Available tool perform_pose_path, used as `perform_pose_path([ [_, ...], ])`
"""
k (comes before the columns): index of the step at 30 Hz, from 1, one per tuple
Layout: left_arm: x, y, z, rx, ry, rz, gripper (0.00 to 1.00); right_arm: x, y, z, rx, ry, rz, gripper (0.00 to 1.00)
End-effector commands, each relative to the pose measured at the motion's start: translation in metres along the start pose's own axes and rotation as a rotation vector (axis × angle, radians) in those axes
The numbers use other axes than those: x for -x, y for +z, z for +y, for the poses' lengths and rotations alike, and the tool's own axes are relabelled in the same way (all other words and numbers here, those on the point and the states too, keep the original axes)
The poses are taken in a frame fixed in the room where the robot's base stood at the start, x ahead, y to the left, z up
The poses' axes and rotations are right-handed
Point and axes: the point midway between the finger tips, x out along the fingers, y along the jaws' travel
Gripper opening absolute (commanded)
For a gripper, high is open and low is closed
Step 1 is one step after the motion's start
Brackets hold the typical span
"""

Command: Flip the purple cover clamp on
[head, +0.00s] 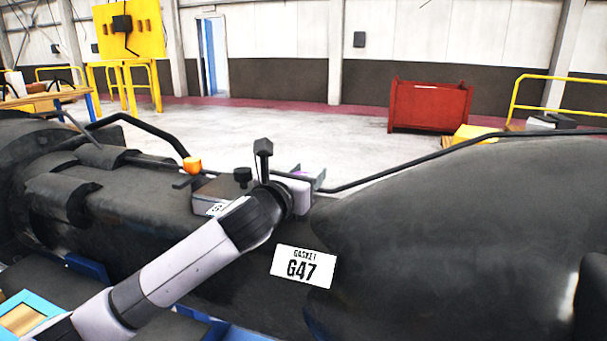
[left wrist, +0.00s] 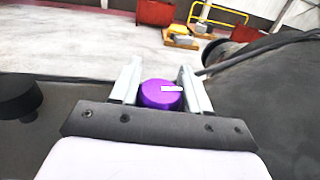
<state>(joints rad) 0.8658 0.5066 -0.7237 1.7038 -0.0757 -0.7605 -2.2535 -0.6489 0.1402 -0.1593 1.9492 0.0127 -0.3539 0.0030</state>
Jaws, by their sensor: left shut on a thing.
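The purple cover clamp (left wrist: 157,95) shows in the left wrist view as a round purple cap with a small white mark on it. It sits between the two pale metal fingers of my left gripper (left wrist: 160,82), which is shut on it. In the head view a little purple of the clamp (head: 300,175) shows at the left gripper (head: 311,181), over the top of the dark casting. My arm and the fingers hide most of the clamp and its mount there. My right gripper is in neither view.
The large dark casting (head: 450,225) fills the foreground, with a "GASKET G47" label (head: 303,266). An orange knob (head: 192,165) and a black knob (head: 242,176) stand left of the gripper. A dark pipe (head: 400,164) runs right. A red bin (head: 430,106) stands on open floor behind.

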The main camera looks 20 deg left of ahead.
Motion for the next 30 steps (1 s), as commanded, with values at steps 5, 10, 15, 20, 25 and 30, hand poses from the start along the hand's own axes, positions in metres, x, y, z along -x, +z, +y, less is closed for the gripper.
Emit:
perform_pose_path([
  [5, 0.0, 0.0012, -0.0001, -0.005, -0.09, -0.002, 0.16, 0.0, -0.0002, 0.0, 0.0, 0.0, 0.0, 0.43],
  [10, 0.0004, 0.0007, -0.0012, 0.0, -0.123, -0.001, 0.16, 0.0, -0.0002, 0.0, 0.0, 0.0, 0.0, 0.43],
  [15, 0.0004, 0.0006, -0.0016, 0.002, -0.124, -0.001, 0.16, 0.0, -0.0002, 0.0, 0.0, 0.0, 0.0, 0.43],
  [20, 0.0004, 0.0005, -0.0016, 0.002, -0.123, -0.001, 0.66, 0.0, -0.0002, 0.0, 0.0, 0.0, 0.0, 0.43],
  [25, 0.0004, 0.0003, -0.0016, 0.002, -0.123, 0.0, 0.67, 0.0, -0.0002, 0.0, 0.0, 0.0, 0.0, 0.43],
  [30, 0.0017, -0.0001, -0.0012, 0.001, -0.122, 0.0, 0.67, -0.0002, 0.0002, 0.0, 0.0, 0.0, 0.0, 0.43],
])
